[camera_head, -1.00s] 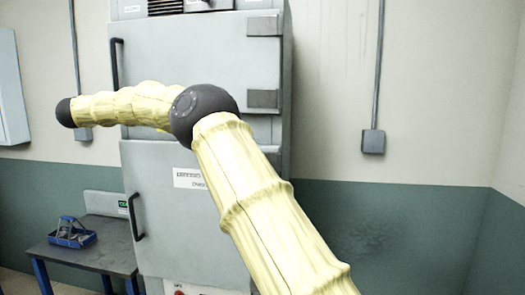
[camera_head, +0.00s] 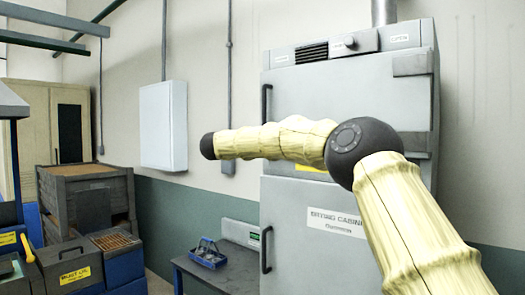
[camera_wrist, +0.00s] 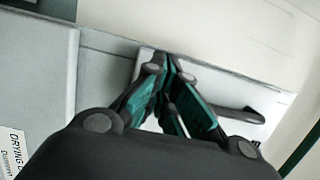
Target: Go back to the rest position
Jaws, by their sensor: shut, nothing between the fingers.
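My gripper (camera_wrist: 170,68) shows in the wrist view with its dark and green fingers drawn together at the tips. It is shut and empty. Behind it in the wrist view is a grey cabinet face with a dark handle (camera_wrist: 240,112). In the head view my yellow-sleeved arm reaches up and bends left at a dark joint. My gripper is not visible in the head view.
A grey drying cabinet (camera_head: 312,235) with dark door handles stands behind my arm. A small table (camera_head: 225,272) holds a blue tray (camera_head: 207,254) beside it. A wooden crate (camera_head: 85,200), bins and a tall locker (camera_head: 50,125) stand at the left. A white box (camera_head: 163,125) hangs on the wall.

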